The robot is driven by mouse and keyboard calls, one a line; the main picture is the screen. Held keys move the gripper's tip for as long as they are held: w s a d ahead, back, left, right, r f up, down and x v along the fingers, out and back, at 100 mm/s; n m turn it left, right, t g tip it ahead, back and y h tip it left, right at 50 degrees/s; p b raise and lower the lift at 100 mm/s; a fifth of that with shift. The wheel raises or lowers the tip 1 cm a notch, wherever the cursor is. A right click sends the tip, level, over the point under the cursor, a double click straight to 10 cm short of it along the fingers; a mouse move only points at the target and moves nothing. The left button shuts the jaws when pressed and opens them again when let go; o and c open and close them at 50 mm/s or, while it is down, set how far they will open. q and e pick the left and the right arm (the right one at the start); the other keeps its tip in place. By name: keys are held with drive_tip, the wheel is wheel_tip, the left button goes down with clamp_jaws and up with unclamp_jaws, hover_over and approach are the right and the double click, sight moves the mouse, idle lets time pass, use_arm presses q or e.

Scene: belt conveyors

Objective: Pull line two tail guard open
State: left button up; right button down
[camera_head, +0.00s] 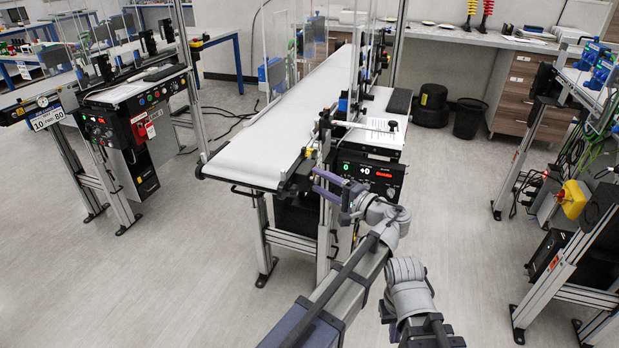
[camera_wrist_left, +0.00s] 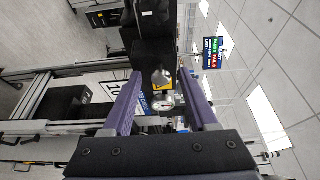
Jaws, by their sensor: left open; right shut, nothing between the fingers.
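A conveyor with a white belt (camera_head: 290,117) stands in front of me, its tail end toward me. No line number shows on it, and I cannot pick out the tail guard for certain. A black bracket (camera_head: 297,177) sits at its near right corner, and a black bar handle (camera_head: 246,191) hangs under the near edge. My left gripper (camera_head: 316,181) is open beside that bracket; contact cannot be told.
A control box (camera_head: 370,174) with lit displays is just behind my left gripper. Clear upright panels (camera_head: 277,45) and a metal post (camera_head: 191,85) flank the belt. Another conveyor (camera_head: 118,92) stands left, a bench (camera_head: 590,80) right. Floor to the front left is clear.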

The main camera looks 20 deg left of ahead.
use_arm(q)
drive_tip(key=shift+a, duration=0.1)
clamp_jaws()
idle(0.4)
idle(1.0)
